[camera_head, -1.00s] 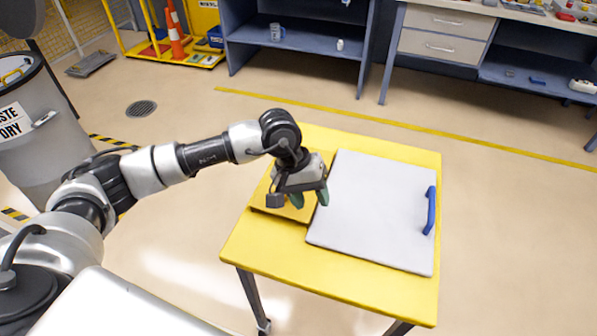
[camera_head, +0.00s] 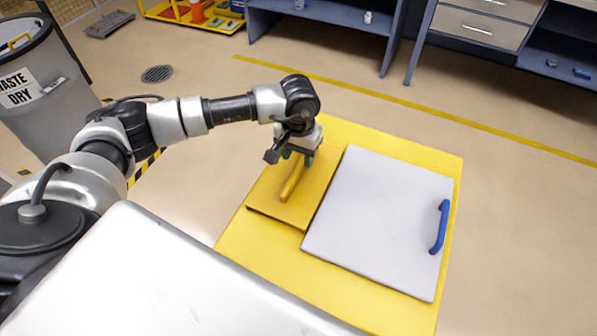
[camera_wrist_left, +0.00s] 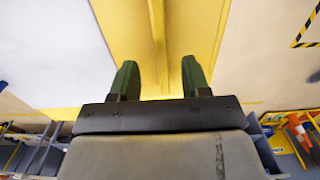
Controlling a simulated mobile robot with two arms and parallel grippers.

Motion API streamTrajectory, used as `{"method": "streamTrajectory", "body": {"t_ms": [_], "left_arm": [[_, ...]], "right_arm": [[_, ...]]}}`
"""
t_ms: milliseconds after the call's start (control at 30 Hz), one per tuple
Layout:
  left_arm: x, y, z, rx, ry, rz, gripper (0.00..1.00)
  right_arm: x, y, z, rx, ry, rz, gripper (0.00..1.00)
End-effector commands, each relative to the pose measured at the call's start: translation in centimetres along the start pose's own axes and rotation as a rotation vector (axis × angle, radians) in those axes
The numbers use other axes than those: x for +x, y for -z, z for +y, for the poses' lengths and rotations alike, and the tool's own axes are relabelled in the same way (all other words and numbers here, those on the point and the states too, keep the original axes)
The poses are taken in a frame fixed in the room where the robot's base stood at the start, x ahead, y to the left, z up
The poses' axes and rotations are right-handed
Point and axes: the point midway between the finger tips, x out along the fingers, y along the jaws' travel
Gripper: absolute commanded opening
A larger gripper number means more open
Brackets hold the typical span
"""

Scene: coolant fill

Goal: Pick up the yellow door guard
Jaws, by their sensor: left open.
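The yellow door guard (camera_head: 272,191) is a flat yellow panel with a raised bar handle (camera_head: 292,181). It lies on the left part of the yellow table (camera_head: 246,243), beside a white panel. My left gripper (camera_head: 298,157) is open, pointing down over the far end of the handle. In the left wrist view, the handle (camera_wrist_left: 157,22) runs up the picture in line with the gap between the two green fingers (camera_wrist_left: 158,76). The gripper holds nothing; whether the fingers reach down beside the handle, I cannot tell. My right gripper is not in view.
The white panel (camera_head: 378,220) with a blue handle (camera_head: 439,227) lies on the table, right of the guard. A grey waste bin (camera_head: 48,95) stands at the left. Blue workbenches (camera_head: 320,18) stand at the back. Floor around the table is clear.

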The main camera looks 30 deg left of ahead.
Motion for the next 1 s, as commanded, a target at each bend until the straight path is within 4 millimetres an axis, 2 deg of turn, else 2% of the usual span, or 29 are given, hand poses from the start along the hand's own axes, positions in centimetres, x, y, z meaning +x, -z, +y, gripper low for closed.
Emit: {"method": "streamTrajectory", "body": {"t_ms": [167, 300, 400, 700, 767, 1000], "left_arm": [[1.3, -0.1, -0.1, -0.001, 0.0, -0.004, 0.47], [3.4, -0.2, -0.1, -0.001, 0.001, -0.005, 0.47], [4.9, -0.2, -0.1, -0.001, 0.0, -0.004, 0.47], [5.7, -0.1, -0.1, 0.0, -0.001, 0.001, 0.47], [5.7, -0.1, -0.1, 0.0, -0.001, 0.0, 0.41], [5.6, -0.1, -0.1, 0.0, -0.001, 0.0, 0.04]], "right_arm": [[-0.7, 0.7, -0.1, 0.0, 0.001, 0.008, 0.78], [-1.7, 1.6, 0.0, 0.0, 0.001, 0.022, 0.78], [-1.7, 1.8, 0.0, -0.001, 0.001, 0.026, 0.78], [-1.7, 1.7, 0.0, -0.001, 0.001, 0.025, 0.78], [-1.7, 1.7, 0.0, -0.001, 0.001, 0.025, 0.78], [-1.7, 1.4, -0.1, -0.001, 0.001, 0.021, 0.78]]}}
